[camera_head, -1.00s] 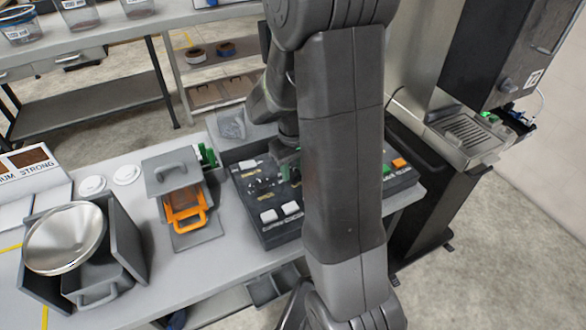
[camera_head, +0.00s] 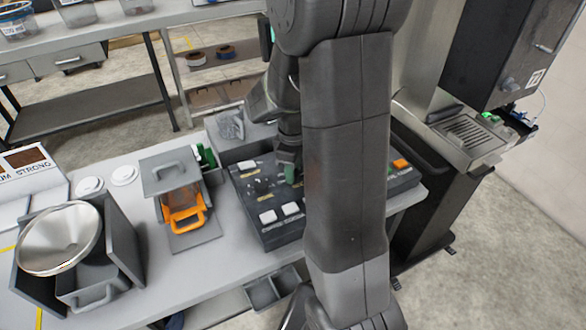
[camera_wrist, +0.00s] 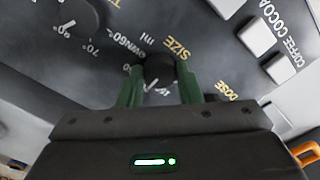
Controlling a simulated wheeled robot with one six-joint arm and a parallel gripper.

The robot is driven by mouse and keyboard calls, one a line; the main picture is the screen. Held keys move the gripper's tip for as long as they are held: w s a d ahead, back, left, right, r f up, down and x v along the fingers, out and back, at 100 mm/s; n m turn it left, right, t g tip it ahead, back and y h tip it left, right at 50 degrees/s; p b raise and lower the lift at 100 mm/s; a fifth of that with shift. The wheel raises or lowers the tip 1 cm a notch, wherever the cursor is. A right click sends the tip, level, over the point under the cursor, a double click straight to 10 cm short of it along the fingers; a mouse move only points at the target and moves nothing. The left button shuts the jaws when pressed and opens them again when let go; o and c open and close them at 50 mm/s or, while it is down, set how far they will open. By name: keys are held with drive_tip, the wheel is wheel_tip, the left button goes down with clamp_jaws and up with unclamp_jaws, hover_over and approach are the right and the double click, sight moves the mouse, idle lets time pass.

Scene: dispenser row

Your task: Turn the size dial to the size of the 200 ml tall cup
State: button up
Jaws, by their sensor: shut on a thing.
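The size dial (camera_wrist: 158,70) is a black round knob on the dark control panel, beside the yellow word SIZE in the wrist view. My gripper (camera_wrist: 160,82) is shut on this dial, with one green finger on each side of it. White scale marks around the dial are partly covered by the knob and fingers, so its setting cannot be read. In the head view my gripper (camera_head: 290,170) is down at the control panel (camera_head: 280,232), and the arm hides much of the panel. I cannot tell which thing is the 200 ml tall cup.
Another dial (camera_wrist: 78,18) with degree marks is left of my gripper in the wrist view. White buttons (camera_wrist: 257,37) lie to the right. An orange-handled drawer (camera_head: 185,212) and a metal bowl (camera_head: 62,238) stand left of the panel. Clear containers (camera_head: 78,12) stand on the back shelf.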

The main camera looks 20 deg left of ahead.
idle(0.4)
drive_tip(key=o, duration=1)
drive_tip(key=shift+r, duration=0.15)
wheel_tip(320, 180, up, 14)
drive_tip(key=shift+f+b, duration=0.2)
drive_tip(key=shift+b, duration=0.1)
drive_tip(key=shift+f, duration=0.1)
wheel_tip(320, 180, down, 14)
drive_tip(key=shift+r+p, duration=0.15)
drive_tip(key=shift+p, duration=0.15)
drive_tip(key=shift+r, duration=0.15)
